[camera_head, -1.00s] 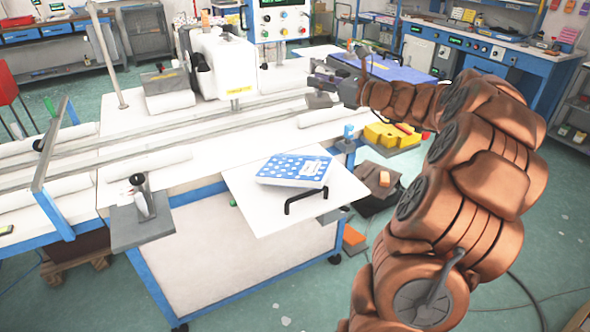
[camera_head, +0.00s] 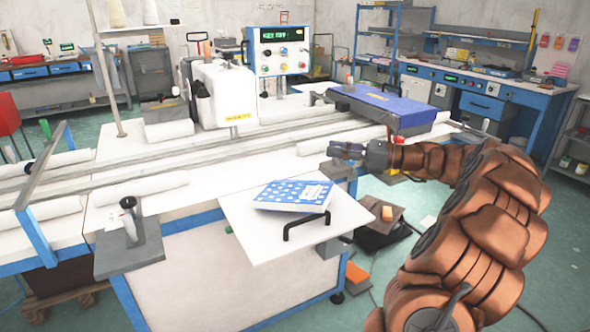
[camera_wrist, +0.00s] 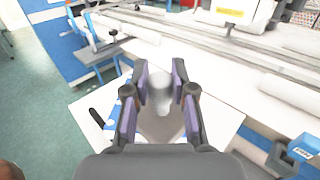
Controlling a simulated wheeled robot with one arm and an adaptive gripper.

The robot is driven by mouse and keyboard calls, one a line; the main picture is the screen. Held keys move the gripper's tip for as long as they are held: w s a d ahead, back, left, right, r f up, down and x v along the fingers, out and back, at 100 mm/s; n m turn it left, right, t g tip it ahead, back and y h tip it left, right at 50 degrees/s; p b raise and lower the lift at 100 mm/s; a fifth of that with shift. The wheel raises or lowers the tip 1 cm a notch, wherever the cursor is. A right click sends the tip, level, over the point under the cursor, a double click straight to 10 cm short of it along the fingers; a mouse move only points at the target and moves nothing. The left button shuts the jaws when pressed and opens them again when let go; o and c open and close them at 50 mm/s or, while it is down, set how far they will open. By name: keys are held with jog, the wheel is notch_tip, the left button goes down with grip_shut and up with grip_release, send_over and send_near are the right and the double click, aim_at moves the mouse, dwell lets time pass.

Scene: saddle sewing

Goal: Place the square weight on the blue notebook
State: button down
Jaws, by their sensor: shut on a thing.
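The blue notebook (camera_head: 290,194), with white dots and a white label, lies on a white side shelf in the head view. A black handle is at the shelf's front. My gripper (camera_head: 346,150) is behind and to the right of the notebook, above the shelf's back corner. In the wrist view my gripper (camera_wrist: 158,82) is shut on the grey square weight (camera_wrist: 160,126), around its upright knob. The weight hangs over the white shelf, apart from the notebook as far as I can tell. A blue edge of the notebook (camera_wrist: 110,124) shows left of the fingers, partly hidden.
A grey plate with a small upright tool (camera_head: 130,218) stands left of the shelf (camera_head: 240,228). The white machine (camera_head: 222,92) and long rails run behind. A blue-topped bench section (camera_head: 380,105) is at the back right. Free shelf room lies around the notebook.

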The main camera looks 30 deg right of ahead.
aim_at(342, 171)
jog(key=shift+w+a+f+b, duration=0.1)
jog(key=shift+w+a+f, duration=0.65)
jog(key=shift+w+a, duration=0.5)
jog(key=shift+w+a+f+b, duration=0.15)
jog(key=shift+w+a+f, duration=0.65)
jog(key=shift+a, duration=0.8)
jog(key=shift+w+a+f+b, duration=0.1)
jog(key=shift+w+a+f, duration=0.6)
jog(key=shift+w+a, duration=0.55)
jog(key=shift+s+a+f, duration=0.15)
jog(key=shift+a+f, duration=0.05)
jog(key=shift+f, duration=0.1)
jog(key=c, duration=1)
grip_release()
jog(key=shift+o, duration=0.2)
jog(key=shift+r, duration=0.2)
jog(key=v, duration=1.2)
jog(key=shift+r, duration=0.1)
